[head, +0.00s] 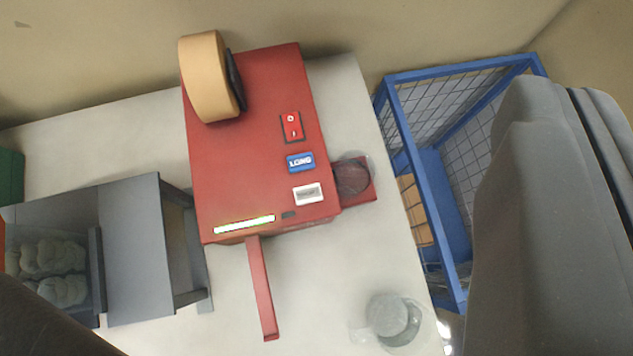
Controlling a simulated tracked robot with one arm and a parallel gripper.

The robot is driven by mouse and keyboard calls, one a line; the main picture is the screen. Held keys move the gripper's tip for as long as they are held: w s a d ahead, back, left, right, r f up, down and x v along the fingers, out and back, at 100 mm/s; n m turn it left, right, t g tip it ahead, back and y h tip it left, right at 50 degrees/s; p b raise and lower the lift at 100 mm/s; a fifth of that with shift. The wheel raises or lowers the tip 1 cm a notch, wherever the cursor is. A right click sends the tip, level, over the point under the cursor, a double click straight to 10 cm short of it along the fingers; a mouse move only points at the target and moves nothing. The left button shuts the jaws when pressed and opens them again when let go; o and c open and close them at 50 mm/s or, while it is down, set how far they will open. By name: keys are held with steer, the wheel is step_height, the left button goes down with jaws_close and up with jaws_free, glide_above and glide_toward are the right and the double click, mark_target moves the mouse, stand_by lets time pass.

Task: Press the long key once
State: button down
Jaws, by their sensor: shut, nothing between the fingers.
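The red machine (240,165) stands on a pale table, its top facing me. The long key (300,162) is a blue button marked "LONG" on the right side of that top. A red switch (291,126) sits above it and a white key (307,193) below it. My gripper (570,90) appears as large grey fingers, close to the camera at the right edge. The fingers lie side by side, shut and empty. In the picture they are well to the right of the long key and apart from it. Nothing covers the key.
A tan tape roll (205,78) is on the machine's upper left. A red arm (261,290) sticks out in front. A clear round cup (353,175) and a glass jar (392,318) stand to the right. A grey bin (145,245) is at left, a blue mesh cage (398,120) at right.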

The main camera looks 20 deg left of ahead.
steer(key=w+a+f+n+g+p, duration=0.1)
steer(key=w+a+f, duration=0.2)
steer(key=f, duration=0.3)
steer(key=w+a+f+n+g+p, duration=0.1)
steer(key=w+a+f, duration=0.25)
steer(key=f, duration=0.35)
steer(key=n+g+h+p, duration=0.1)
steer(key=n+g+p, duration=0.1)
glide_above(297, 168)
step_height(297, 168, down, 12)
steer(key=shift+f, duration=0.15)
steer(key=shift+f+b, duration=1.95)
steer(key=shift+f, duration=2.3)
steer(key=shift+f+b, duration=0.35)
